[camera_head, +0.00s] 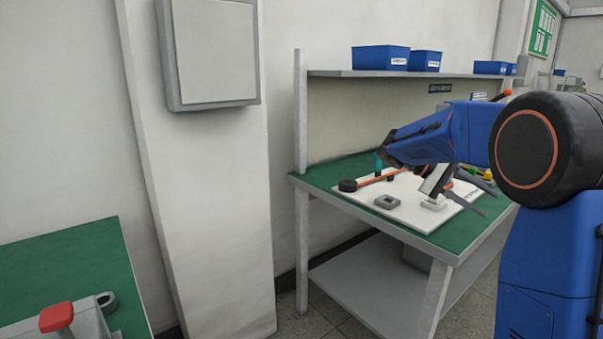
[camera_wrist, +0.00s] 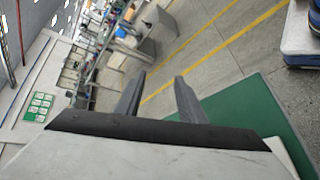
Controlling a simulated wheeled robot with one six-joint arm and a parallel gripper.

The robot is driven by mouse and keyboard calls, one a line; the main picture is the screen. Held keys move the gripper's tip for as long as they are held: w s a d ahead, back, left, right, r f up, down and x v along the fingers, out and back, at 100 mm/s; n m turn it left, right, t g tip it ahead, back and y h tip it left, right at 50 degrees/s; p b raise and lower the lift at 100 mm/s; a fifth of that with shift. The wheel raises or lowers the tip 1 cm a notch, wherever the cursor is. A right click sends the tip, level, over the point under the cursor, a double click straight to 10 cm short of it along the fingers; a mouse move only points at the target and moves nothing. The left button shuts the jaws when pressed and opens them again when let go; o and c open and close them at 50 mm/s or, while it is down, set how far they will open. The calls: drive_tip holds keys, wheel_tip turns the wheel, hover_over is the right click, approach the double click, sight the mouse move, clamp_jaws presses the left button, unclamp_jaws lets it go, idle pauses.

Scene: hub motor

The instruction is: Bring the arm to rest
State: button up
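My blue arm (camera_head: 470,120) reaches from the right side of the head view over a green-topped workbench (camera_head: 325,176). My gripper (camera_head: 491,205) points to the right, above the right part of a white board (camera_head: 410,216) on that bench. In the wrist view the two dark fingers of my gripper (camera_wrist: 160,77) stand apart with nothing between them. The gripper is open and empty, with open floor and a bench corner beyond it. My arm hides part of the board and the back of the bench.
A dark round part (camera_head: 348,185) and a grey square part (camera_head: 387,202) sit on the board. A shelf (camera_head: 350,73) with blue bins (camera_head: 380,58) runs above the bench. Another green bench (camera_head: 70,265) stands at left. The wrist view shows floor with yellow lines (camera_wrist: 225,43).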

drive_tip(key=s+a+f+t+y, duration=0.3)
drive_tip(key=s+a+f+y, duration=0.1)
drive_tip(key=s, duration=0.6)
drive_tip(key=s+a+f+t+y, duration=0.3)
drive_tip(key=s+a+f, duration=0.3)
drive_tip(key=s, duration=0.3)
drive_tip(key=s+a+f+t+y, duration=0.4)
drive_tip(key=s+a, duration=0.3)
drive_tip(key=s, duration=0.3)
drive_tip(key=shift+s+a+f+n+t+y, duration=0.15)
drive_tip(key=shift+s+f+n+t+y, duration=0.2)
drive_tip(key=shift+f+t, duration=0.4)
